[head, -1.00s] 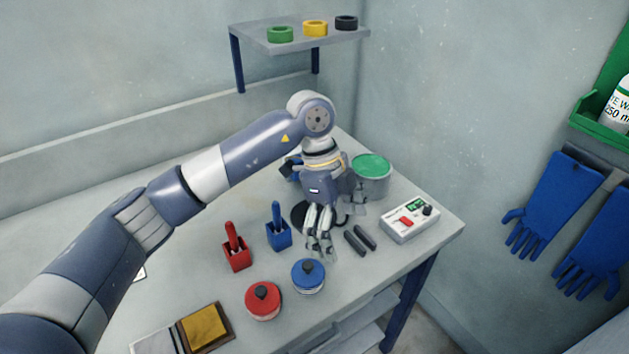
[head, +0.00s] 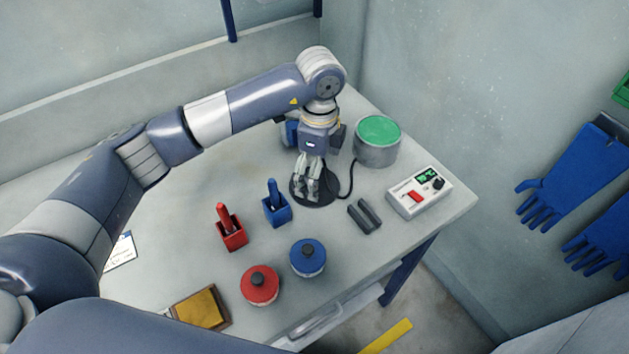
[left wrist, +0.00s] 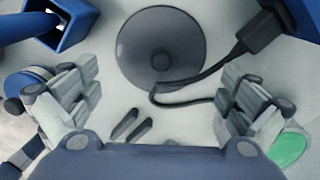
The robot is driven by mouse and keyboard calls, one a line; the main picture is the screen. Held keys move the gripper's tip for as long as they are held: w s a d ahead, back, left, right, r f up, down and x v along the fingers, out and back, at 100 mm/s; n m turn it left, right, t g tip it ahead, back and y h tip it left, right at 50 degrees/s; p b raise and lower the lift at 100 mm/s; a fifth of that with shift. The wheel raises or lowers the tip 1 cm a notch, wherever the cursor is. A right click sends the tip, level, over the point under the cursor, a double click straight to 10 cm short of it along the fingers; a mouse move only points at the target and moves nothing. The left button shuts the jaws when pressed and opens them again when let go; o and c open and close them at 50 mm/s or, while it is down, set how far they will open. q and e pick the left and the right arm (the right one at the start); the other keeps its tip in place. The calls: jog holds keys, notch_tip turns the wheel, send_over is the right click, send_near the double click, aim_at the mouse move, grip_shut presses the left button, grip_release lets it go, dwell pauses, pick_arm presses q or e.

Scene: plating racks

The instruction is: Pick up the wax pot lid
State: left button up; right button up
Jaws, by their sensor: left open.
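The wax pot lid (head: 325,199) is a dark grey disc with a round central knob, lying flat on the table. It shows whole in the left wrist view (left wrist: 137,45), knob included. My left gripper (head: 308,188) points down over the lid and hides part of it in the head view. In the left wrist view the gripper (left wrist: 158,78) has its fingers wide apart, with nothing between them and the lid beyond. The wax pot (head: 376,153), a grey can with a green top surface, stands behind and right of the lid. My right gripper is not in view.
A black cable (left wrist: 190,82) runs close beside the lid. A blue holder (head: 277,211) and a red holder (head: 231,236) stand left, two dark bars (head: 364,217) and a control box (head: 419,193) right. Blue (head: 308,258) and red (head: 260,286) jars stand in front.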

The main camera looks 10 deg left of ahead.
pick_arm(q)
notch_tip(320, 180, down, 2)
jog(key=shift+d+f, duration=0.1)
jog(key=shift+f, duration=0.35)
jog(key=shift+c, duration=0.6)
jog(key=c, duration=2.2)
jog(key=shift+f, duration=0.1)
grip_shut()
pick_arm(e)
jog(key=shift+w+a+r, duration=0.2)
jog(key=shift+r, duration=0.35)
